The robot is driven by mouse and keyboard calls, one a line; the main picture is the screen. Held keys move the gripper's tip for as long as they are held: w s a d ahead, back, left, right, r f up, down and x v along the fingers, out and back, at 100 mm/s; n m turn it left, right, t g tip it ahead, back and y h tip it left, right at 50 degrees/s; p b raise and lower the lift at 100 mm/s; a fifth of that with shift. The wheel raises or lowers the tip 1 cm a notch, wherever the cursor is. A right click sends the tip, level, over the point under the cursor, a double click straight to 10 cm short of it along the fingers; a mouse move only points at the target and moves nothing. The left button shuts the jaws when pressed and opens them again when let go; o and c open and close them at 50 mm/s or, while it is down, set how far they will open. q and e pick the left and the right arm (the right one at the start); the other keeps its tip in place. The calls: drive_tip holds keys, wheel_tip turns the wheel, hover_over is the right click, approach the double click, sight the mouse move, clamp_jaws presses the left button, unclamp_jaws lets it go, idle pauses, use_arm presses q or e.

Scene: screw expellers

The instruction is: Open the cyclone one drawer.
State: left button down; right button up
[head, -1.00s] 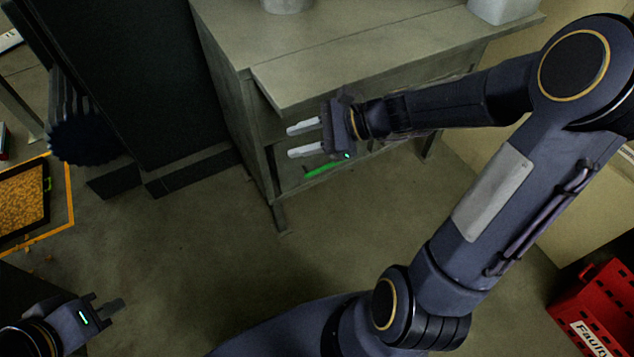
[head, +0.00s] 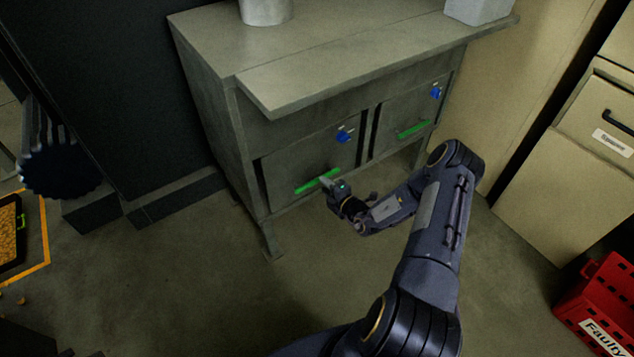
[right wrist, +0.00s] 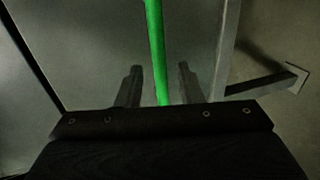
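The grey cabinet (head: 205,100) has two drawer fronts side by side. The left drawer front (head: 285,170) carries a green bar handle (head: 312,183) and a blue latch-like part (head: 344,136). The right drawer front (head: 400,110) has its own green handle (head: 414,130) and blue part (head: 435,92). Both look shut. I cannot read which is cyclone one. My right gripper (head: 328,183) is at the right end of the left handle. In the right wrist view, the green handle (right wrist: 156,50) runs between the two open, apart fingers (right wrist: 158,88). My left gripper is out of view.
A red crate labelled "Faulty" (head: 600,310) stands at the lower right. Beige drawers (head: 590,130) stand at the right. A dark machine (head: 110,90) is left of the cabinet. The floor (head: 190,270) before the cabinet is clear.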

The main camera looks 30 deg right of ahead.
drive_tip(key=b+x, duration=0.1)
drive_tip(key=x, duration=0.4)
drive_tip(key=shift+w+a, duration=0.1)
drive_tip(key=shift+w, duration=0.1)
clamp_jaws()
